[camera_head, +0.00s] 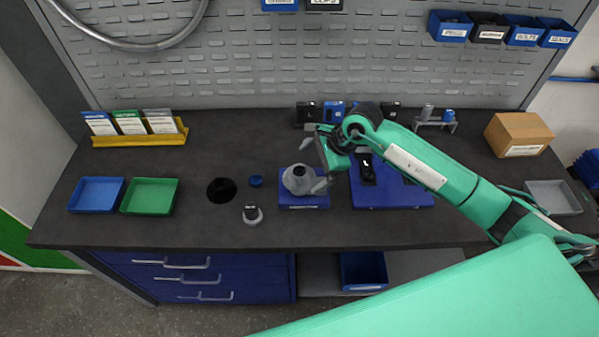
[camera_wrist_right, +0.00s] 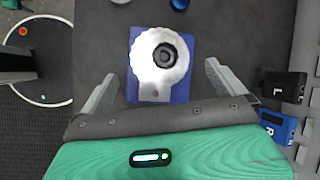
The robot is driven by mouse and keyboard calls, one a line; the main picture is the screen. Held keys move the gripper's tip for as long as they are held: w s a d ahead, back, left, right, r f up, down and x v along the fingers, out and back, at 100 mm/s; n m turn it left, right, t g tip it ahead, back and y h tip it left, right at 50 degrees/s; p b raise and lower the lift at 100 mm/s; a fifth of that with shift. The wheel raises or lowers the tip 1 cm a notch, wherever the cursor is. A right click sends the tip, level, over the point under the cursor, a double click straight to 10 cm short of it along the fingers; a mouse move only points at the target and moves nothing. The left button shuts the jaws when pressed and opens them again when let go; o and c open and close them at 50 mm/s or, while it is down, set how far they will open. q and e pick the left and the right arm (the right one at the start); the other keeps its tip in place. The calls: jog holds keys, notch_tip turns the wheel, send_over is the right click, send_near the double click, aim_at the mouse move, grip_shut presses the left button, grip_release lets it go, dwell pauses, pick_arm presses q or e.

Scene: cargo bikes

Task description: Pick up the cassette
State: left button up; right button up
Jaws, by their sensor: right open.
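The cassette (camera_head: 299,180) is a grey, toothed, stepped round part on a blue block (camera_head: 304,202) near the middle of the bench. In the right wrist view the cassette (camera_wrist_right: 160,52) shows from above, with a dark hub and a lobe toward my gripper. The blue block (camera_wrist_right: 183,94) shows under it. My right gripper (camera_head: 314,165) is open and empty, close by the cassette. In the right wrist view its two fingers (camera_wrist_right: 161,76) lie left and right of the cassette's near part, with gaps on both sides. My left gripper is not in view.
A blue board (camera_head: 400,197) with a black tool lies right of the block. A small grey part (camera_head: 252,214), a blue cap (camera_head: 256,181) and a round black hole (camera_head: 222,190) are left. Blue (camera_head: 97,194) and green (camera_head: 149,196) trays stand farther left. A cardboard box (camera_head: 518,135) stands right.

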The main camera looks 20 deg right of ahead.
aim_at(304, 173)
jog(key=p+x, duration=0.2)
jog(key=x, duration=0.1)
jog(key=shift+a, duration=0.15)
jog(key=shift+w+a+f, duration=0.1)
jog(key=shift+a+f, duration=0.1)
jog(key=shift+f, duration=0.35)
jog(key=shift+r, duration=0.1)
jog(key=c, duration=1.3)
